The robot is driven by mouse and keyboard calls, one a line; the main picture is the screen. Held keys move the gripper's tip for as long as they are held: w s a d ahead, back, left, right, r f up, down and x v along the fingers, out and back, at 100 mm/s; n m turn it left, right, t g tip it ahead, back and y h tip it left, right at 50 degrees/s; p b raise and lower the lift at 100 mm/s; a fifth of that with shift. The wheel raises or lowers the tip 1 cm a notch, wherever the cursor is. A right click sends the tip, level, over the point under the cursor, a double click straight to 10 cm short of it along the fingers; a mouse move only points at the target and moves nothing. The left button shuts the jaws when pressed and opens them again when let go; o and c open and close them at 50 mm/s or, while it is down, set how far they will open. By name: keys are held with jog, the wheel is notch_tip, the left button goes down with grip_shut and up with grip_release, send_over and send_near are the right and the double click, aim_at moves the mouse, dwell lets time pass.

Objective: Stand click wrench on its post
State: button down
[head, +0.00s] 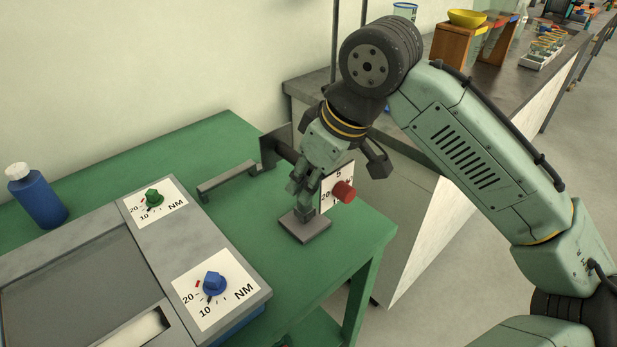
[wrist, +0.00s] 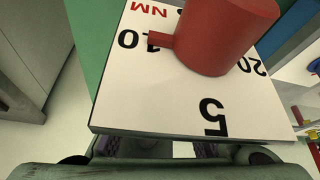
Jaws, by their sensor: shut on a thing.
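The click wrench appears to be the piece in my gripper. The wrist view shows the plate (wrist: 160,105) and red knob (wrist: 220,35) close up, in front of the fingers. My gripper (head: 303,190) is shut on it, pointing down. A small grey square base (head: 305,227) is on the green table directly below; I take it as the post's foot.
A grey bar (head: 228,180) is left of my gripper, near a dark plate (head: 270,152). The grey tester (head: 185,238) with green (head: 154,196) and blue (head: 214,283) knobs fills the table's left front. A blue bottle (head: 38,198) stands far left. Another bench (head: 450,110) is behind.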

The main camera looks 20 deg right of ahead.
jog(key=shift+f, duration=0.45)
jog(key=c, duration=1.3)
grip_release()
jog(key=v, duration=1.1)
jog(key=shift+s+d+r, duration=0.1)
jog(key=shift+r, duration=0.25)
jog(key=shift+s+r, duration=0.1)
